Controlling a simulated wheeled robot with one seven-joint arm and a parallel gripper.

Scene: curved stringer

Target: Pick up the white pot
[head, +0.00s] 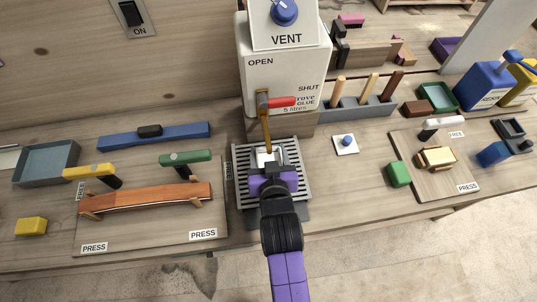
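The white pot (267,153) is on the slatted grate (241,178) below the glue tank's tap (263,101), and only its upper part shows. My gripper (268,166) is right at the pot, on its near side. My wrist hides the fingertips and the pot's lower part, so I cannot tell if they grip it. A thin amber strip runs from the tap down to the pot; I cannot tell if it is spout or glue. The red lever (284,102) points right, below the word SHUT.
The tank (252,85) stands close behind the pot. To the left, a bent reddish strip (150,197) lies on a board with yellow and green clamps. To the right are a blue button (346,141), a green block (398,174) and another press board (432,185).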

